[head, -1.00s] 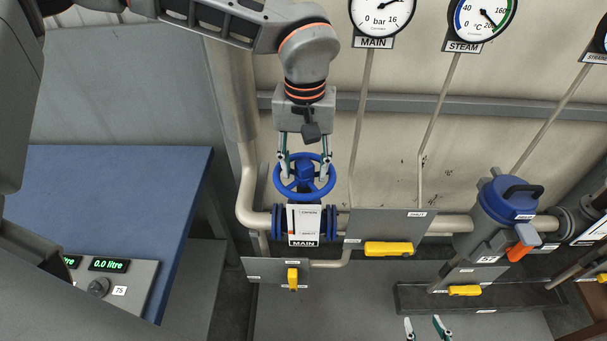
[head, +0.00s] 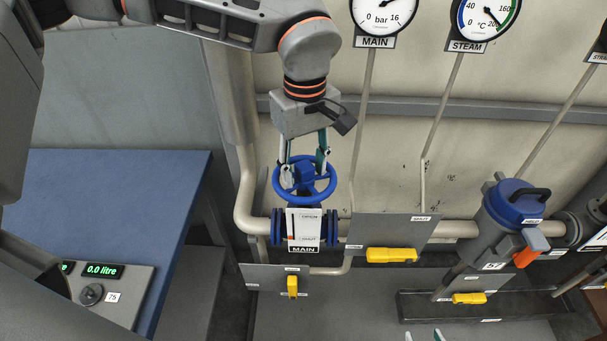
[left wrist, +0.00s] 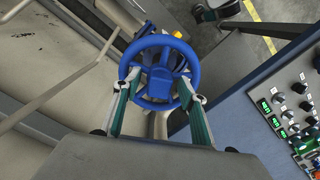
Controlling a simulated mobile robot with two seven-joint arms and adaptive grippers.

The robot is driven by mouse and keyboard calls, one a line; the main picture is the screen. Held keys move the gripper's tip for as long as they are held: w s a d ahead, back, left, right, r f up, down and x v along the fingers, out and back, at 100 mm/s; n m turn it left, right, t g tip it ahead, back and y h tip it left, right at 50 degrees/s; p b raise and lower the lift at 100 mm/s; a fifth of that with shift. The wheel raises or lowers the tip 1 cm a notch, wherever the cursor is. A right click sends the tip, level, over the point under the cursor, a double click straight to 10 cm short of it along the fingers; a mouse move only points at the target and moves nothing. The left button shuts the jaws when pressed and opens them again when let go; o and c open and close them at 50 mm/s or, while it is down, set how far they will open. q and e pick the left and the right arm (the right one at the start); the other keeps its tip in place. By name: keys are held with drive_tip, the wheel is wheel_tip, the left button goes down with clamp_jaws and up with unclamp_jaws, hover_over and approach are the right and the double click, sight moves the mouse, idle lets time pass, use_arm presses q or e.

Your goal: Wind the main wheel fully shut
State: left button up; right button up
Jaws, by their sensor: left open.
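The blue main wheel (head: 330,190) sits on the valve above the MAIN label, and its rim also shows in the left wrist view (left wrist: 160,40). My left gripper (head: 304,168) is above the wheel, tilted. Its fingers are apart at opposite sides of the rim; in the left wrist view the gripper (left wrist: 158,82) straddles the wheel. I cannot tell whether the fingers touch it. A white indicator plate (head: 304,227) with small text and a reddish mark low on its left stands below the wheel. Only the fingertips of my right gripper (head: 423,336) show, apart, at the bottom edge.
Yellow handles (head: 391,255) sit on grey plates beside and below the valve. A blue-capped strainer (head: 513,203) stands to the right. The MAIN gauge (head: 384,12) and STEAM gauge hang above. A blue-topped bench (head: 100,215) with a control panel is on the left.

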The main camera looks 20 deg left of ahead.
use_arm(q)
drive_tip(key=c, duration=0.9)
drive_tip(key=m+p, duration=0.4)
drive_tip(key=p, duration=0.1)
drive_tip(key=shift+r, duration=0.25)
drive_tip(key=shift+c, duration=0.2)
drive_tip(key=o, duration=0.9)
drive_tip(key=shift+f+m, duration=0.2)
drive_tip(key=shift+m, duration=0.1)
drive_tip(key=shift+o, duration=0.2)
drive_tip(key=shift+b, duration=0.35)
wheel_tip(320, 180, up, 3)
drive_tip(key=shift+f+p, duration=0.15)
drive_tip(key=shift+p, duration=1.05)
drive_tip(key=shift+r, duration=3.15)
